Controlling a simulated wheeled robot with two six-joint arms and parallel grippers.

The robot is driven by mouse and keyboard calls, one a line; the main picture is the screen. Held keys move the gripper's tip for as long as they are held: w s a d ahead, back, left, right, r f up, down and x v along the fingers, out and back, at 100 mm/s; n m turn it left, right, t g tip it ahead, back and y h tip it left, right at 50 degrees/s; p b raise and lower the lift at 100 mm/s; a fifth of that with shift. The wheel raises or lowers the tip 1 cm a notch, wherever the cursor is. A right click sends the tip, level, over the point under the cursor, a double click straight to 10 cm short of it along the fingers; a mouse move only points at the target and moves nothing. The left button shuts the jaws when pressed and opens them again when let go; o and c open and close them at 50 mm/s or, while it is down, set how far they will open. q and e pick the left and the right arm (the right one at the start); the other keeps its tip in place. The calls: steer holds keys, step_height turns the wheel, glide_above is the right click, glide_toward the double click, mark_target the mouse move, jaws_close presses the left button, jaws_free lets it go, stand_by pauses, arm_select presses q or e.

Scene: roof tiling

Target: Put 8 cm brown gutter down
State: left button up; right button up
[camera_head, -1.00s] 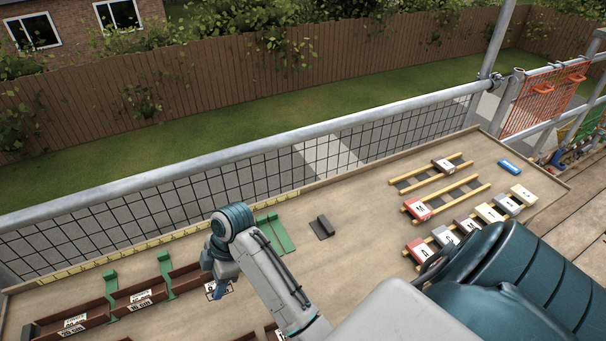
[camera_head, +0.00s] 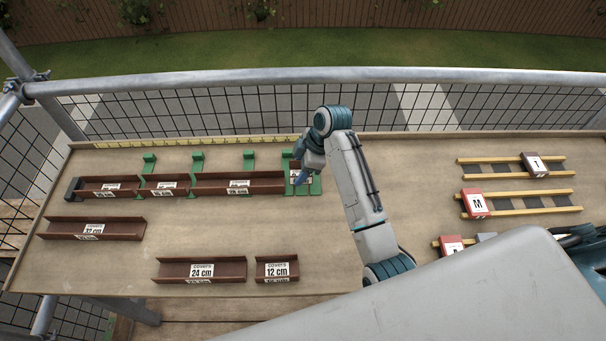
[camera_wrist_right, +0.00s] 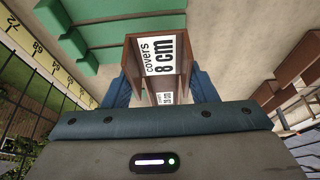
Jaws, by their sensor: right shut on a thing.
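The 8 cm brown gutter (camera_wrist_right: 183,50) is between the blue fingers of my right gripper (camera_wrist_right: 160,88) in the right wrist view, its "covers 8 cm" label facing the camera. In the head view the right gripper (camera_head: 303,176) points down at the right end of the gutter row, over green brackets (camera_head: 315,184). It partly hides the gutter there. I cannot tell whether the gutter touches the brackets. The long brown gutter (camera_head: 215,189) labelled 28 cm lies just left of it. My left gripper is not in view.
Two shorter gutters (camera_head: 128,190) continue the row leftward to a dark end piece (camera_head: 72,190). Loose gutters labelled 24 cm (camera_head: 170,270) and 12 cm (camera_head: 277,279) lie nearer on the table (camera_head: 215,232). Wooden rails with lettered blocks (camera_head: 476,203) are at right. A mesh railing runs behind.

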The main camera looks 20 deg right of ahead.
step_height(320, 180, down, 3)
steer(key=shift+d+f+p, duration=0.15)
steer(key=shift+p, duration=0.3)
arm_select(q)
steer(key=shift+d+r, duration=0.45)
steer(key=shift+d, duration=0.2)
arm_select(e)
steer(key=shift+f, duration=0.45)
steer(key=shift+f, duration=0.1)
steer(key=o, duration=1)
steer(key=shift+c, duration=0.2)
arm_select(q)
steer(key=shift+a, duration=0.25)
arm_select(e)
steer(key=shift+d+r, duration=0.15)
steer(key=shift+r, duration=0.3)
arm_select(q)
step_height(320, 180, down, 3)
steer(key=b, duration=0.3)
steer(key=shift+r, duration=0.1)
arm_select(e)
steer(key=v, duration=1.1)
